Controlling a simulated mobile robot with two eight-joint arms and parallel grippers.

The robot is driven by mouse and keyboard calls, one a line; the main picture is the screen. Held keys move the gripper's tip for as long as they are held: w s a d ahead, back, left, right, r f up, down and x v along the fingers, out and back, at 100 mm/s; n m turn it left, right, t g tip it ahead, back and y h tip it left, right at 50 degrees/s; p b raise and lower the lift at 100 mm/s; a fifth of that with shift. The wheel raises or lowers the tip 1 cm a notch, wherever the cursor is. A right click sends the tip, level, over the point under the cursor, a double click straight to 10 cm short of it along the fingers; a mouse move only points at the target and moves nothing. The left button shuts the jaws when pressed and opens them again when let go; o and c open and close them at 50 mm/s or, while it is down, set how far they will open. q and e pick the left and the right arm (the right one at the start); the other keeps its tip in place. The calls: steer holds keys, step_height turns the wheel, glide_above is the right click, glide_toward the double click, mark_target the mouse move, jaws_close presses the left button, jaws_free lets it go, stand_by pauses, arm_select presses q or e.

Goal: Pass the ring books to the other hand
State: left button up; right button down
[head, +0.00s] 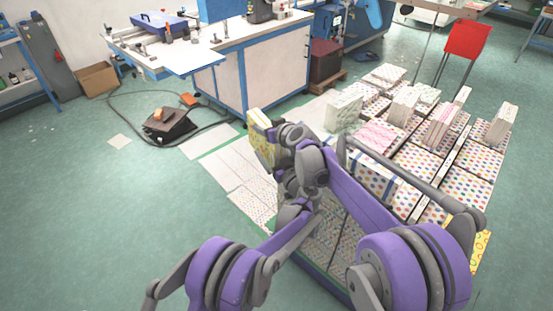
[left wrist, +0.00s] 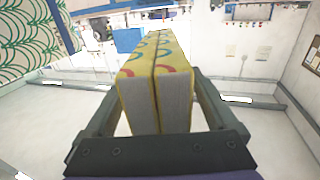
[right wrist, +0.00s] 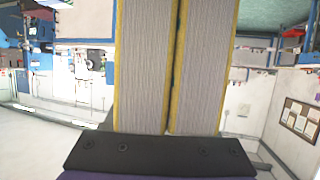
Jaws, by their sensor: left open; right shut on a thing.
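The ring books are a pair with yellow patterned covers and grey-white page edges; in the head view the ring books (head: 259,144) are held up above the floor, left of the stacks. My right gripper (head: 277,134) is shut on them; in the right wrist view the ring books (right wrist: 145,65) fill the middle and mostly hide the fingers. My left gripper (head: 279,168) is just below. In the left wrist view the two ring books (left wrist: 142,103) stand between the fingers of my open left gripper (left wrist: 153,85), with a gap visible on the left side.
Stacks of dotted and patterned books (head: 415,160) cover the right side of the head view. White sheets (head: 220,165) lie on the floor. A workbench (head: 260,65) stands behind, with a black pedal-like device (head: 170,125) and cable beside it. The green floor at left is clear.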

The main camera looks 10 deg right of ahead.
arm_select(q)
steer(key=shift+w+a, duration=0.1)
steer(key=shift+w, duration=0.1)
jaws_close()
stand_by(0.4)
steer(key=shift+r, duration=0.1)
arm_select(e)
steer(key=shift+c, duration=0.7)
jaws_free()
